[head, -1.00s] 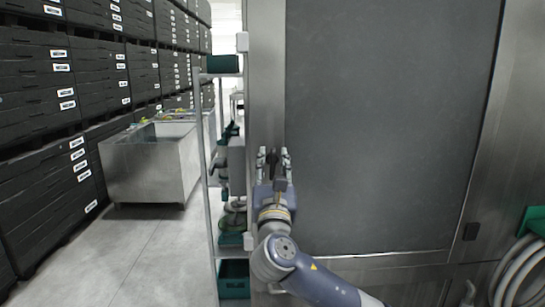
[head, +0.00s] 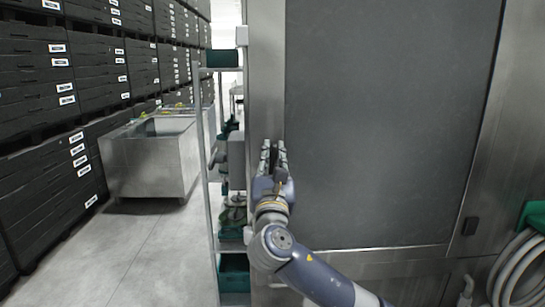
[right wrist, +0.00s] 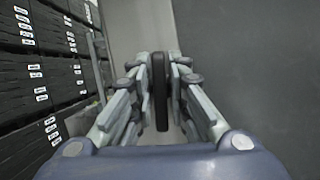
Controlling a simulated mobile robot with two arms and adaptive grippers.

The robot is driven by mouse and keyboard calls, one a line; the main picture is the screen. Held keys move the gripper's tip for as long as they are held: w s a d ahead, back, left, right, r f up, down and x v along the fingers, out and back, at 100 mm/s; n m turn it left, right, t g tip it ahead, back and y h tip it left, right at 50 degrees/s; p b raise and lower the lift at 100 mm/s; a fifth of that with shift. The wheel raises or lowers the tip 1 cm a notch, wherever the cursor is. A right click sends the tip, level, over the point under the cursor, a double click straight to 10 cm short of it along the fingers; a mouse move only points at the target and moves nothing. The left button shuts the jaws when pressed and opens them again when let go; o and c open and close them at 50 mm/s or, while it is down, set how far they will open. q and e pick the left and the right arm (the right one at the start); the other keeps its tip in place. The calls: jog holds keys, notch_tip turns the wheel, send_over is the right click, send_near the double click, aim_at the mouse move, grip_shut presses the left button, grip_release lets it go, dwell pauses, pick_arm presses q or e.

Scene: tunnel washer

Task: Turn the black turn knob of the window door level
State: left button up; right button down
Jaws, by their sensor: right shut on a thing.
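The large dark grey window door (head: 390,120) fills the right half of the head view in a steel frame. My right gripper (head: 273,150) is at the door's left edge, over the steel strip. In the right wrist view its fingers (right wrist: 160,85) are shut on the black turn knob (right wrist: 160,90), a dark elongated bar between them. The knob lies along the line of the fingers in that view; its exact angle on the door is hard to tell. In the head view the fingers mostly hide the knob. My left gripper is not in view.
A shelf rack (head: 205,150) with green bins stands just left of the door frame. A steel tub (head: 150,165) and stacked black crates (head: 35,150) are farther left. A hose on a green holder (head: 535,215) is at the right. The floor between is clear.

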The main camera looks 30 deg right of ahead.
jog(key=m+g+h, duration=0.1)
jog(key=m, duration=0.2)
jog(key=m+g+h, duration=0.1)
jog(key=m+g, duration=0.1)
jog(key=m, duration=0.2)
jog(key=shift+d+f+h+b, duration=0.1)
jog(key=shift+h+b, duration=0.2)
jog(key=m+g, duration=0.1)
jog(key=m, duration=0.2)
jog(key=m+g, duration=0.1)
jog(key=m, duration=0.1)
jog(key=shift+s+m+h, duration=0.15)
jog(key=shift+m+h, duration=0.15)
jog(key=shift+m, duration=0.1)
jog(key=m+g+p, duration=0.1)
jog(key=m+g, duration=0.1)
jog(key=m, duration=0.2)
jog(key=shift+d+f, duration=0.1)
jog(key=shift+f+m+g+y+p, duration=0.15)
jog(key=shift+m+g+y+p, duration=0.4)
jog(key=shift+m, duration=1.25)
jog(key=c, duration=1.7)
grip_release()
jog(key=shift+d, duration=0.1)
jog(key=shift+s, duration=0.1)
